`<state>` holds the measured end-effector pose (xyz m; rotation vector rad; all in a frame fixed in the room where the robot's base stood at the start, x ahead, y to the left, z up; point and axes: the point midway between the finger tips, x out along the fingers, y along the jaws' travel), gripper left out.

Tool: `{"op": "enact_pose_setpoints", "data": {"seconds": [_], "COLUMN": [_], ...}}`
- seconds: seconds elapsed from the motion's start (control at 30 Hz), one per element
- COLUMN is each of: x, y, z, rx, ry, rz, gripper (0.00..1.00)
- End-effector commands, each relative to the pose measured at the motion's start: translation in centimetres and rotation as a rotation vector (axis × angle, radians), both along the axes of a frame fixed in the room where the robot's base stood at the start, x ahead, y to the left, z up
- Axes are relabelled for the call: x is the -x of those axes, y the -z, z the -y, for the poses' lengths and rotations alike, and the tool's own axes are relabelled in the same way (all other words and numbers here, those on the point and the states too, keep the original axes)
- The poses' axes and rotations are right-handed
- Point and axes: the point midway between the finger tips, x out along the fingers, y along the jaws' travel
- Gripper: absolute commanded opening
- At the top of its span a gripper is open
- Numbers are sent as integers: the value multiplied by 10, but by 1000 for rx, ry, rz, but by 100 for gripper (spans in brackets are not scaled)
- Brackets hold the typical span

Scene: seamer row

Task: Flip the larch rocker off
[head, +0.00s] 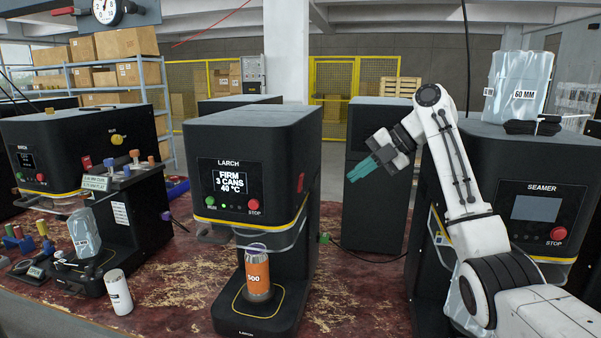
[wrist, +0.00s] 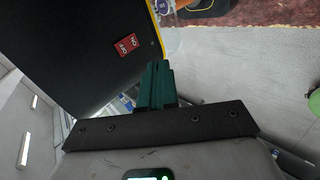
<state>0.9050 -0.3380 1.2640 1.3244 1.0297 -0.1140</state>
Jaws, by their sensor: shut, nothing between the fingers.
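The larch machine (head: 250,130) is a black cabinet with a LARCH screen, in the middle of the head view. Its red rocker (head: 303,158) shows small and edge-on on the right side wall. The wrist view shows a red rocker (wrist: 128,44) marked ON and OFF on a black side wall; which half is pressed in I cannot tell. My gripper (head: 358,174) has green fingers, shut and empty, to the right of the larch machine and apart from it. In the wrist view its fingertips (wrist: 159,66) lie below and right of the rocker.
An orange can (head: 257,274) stands on the larch machine's base. The seamer (head: 540,205) stands at the right behind my arm, with a 60 MM container (head: 520,80) on top. Another black machine (head: 60,150) and small tools stand at the left.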

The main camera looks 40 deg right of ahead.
Motion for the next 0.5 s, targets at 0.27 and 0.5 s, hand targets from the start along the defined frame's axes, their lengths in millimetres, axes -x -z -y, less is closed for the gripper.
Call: {"op": "enact_pose_setpoints", "data": {"seconds": [0.27, 0.5], "x": [11, 12], "y": [-41, -43], "z": [20, 20], "rx": [72, 76], "ry": [-73, -77], "rz": [72, 76], "gripper": [0, 0]}}
